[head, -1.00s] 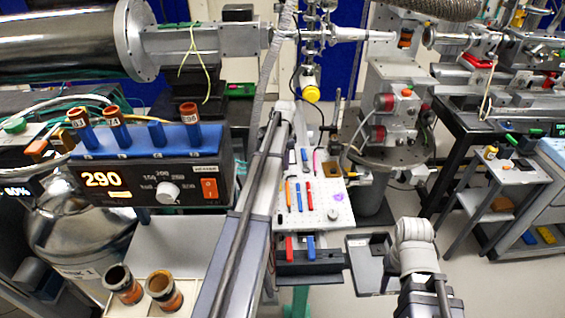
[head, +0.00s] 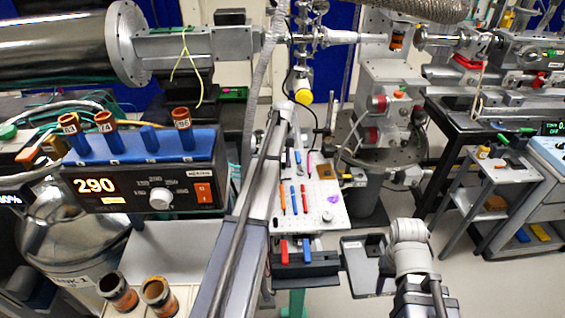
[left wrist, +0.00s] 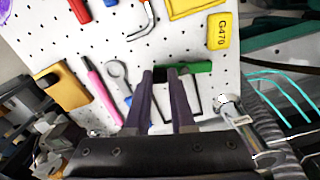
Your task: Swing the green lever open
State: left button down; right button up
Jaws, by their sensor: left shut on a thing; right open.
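In the left wrist view, the green lever (left wrist: 197,67) is a short green bar in front of a white perforated board. The dark fingers of my left gripper (left wrist: 164,73) are closed at its left end, and most of the bar shows to the right of them. In the head view my left arm reaches up the middle; its fingertips and the lever cannot be made out there.
The perforated board (head: 333,211) holds pens and tools. In the left wrist view a wrench (left wrist: 118,76), a pink pen (left wrist: 98,90) and a silver cylindrical fitting (left wrist: 240,120) are close to the fingers. A blue-topped controller (head: 150,172) stands left of my left arm.

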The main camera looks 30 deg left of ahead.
pick_arm(q)
jog(key=shift+w+a+n, duration=0.1)
jog(key=shift+w+n, duration=0.1)
jog(key=shift+n, duration=0.5)
jog(key=shift+w+a+n, duration=0.1)
jog(key=shift+w+n, duration=0.1)
jog(key=shift+n, duration=0.5)
jog(key=c, duration=0.8)
grip_release()
jog(key=shift+o, duration=0.2)
notch_tip(320, 180, up, 8)
jog(key=p, duration=0.7)
jog(key=shift+p, duration=0.4)
jog(key=shift+f, duration=0.15)
